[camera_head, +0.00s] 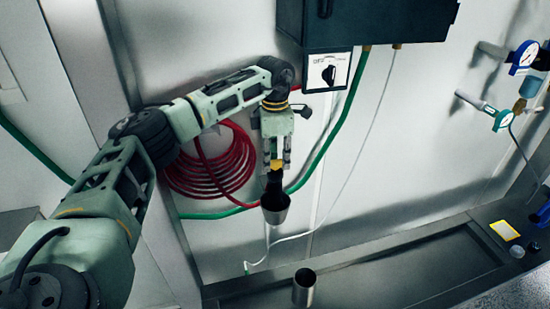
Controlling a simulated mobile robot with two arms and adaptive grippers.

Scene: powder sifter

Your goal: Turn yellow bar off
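A small yellow piece (276,164), which looks like the yellow bar, shows at the lower end of my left gripper (276,158), near the middle of the view. The gripper points down in front of the wall. Its fingers overlap the yellow piece, and I cannot tell whether they touch it. The fingers are too small and overlapped to tell if they are open or shut. Just below is a dark part with a metallic cup-like end (275,208). My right gripper is not in view.
A dark box (385,20) with a rotary switch (328,72) hangs above right. A red hose coil (205,175) and green hose (335,130) run behind my arm. A metal cup (304,287) stands below. Gauges (524,58) are at the right; a yellow-framed plate (504,230) lies lower right.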

